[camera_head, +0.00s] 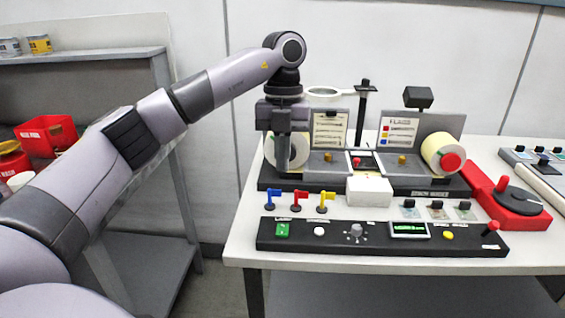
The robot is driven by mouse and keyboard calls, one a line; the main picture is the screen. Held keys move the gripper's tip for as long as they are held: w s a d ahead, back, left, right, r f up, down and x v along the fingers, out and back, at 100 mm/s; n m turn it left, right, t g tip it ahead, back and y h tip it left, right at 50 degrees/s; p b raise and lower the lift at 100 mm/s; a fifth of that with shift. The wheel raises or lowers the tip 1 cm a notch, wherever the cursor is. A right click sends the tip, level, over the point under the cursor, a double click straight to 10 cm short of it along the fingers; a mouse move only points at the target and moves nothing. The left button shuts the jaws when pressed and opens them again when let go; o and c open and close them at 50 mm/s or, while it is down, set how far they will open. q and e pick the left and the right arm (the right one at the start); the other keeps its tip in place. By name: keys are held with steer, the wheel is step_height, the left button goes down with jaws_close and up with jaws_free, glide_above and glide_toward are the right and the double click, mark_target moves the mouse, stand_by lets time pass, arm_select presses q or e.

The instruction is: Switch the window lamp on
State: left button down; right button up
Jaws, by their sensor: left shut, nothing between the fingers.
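My left gripper (283,160) is shut and empty, pointing down in front of the left label roll (298,150) of the rewinder, and hides part of it. I cannot tell whether it touches anything. The dark control panel (375,250) along the table's front carries a green switch (282,230), a white button (320,231), a grey knob (355,232), a lit green display (409,229) and a yellow button (448,236). Their labels are too small to read, so I cannot tell which one is for the window lamp. My right gripper is not in view.
Blue, red and yellow flags (298,200) stand between the panel and the rewinder. A white box (369,191) sits in the middle. A red-based turntable (510,202) is at right. A ring magnifier (323,91) stands behind. A shelf with red bins (47,135) is at left.

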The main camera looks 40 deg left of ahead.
arm_select(q)
steer(key=m+b, duration=0.2)
steer(key=m, duration=0.4)
steer(key=m+b, duration=0.2)
steer(key=m, duration=0.4)
steer(key=s+d+m+b, duration=0.1)
steer(key=m+b, duration=0.1)
steer(key=m, duration=0.4)
steer(key=shift+a, duration=0.1)
steer(key=b, duration=0.3)
glide_toward(282, 233)
steer(key=f, duration=0.6)
steer(key=shift+s+d+f, duration=0.2)
steer(key=shift+s+f, duration=0.2)
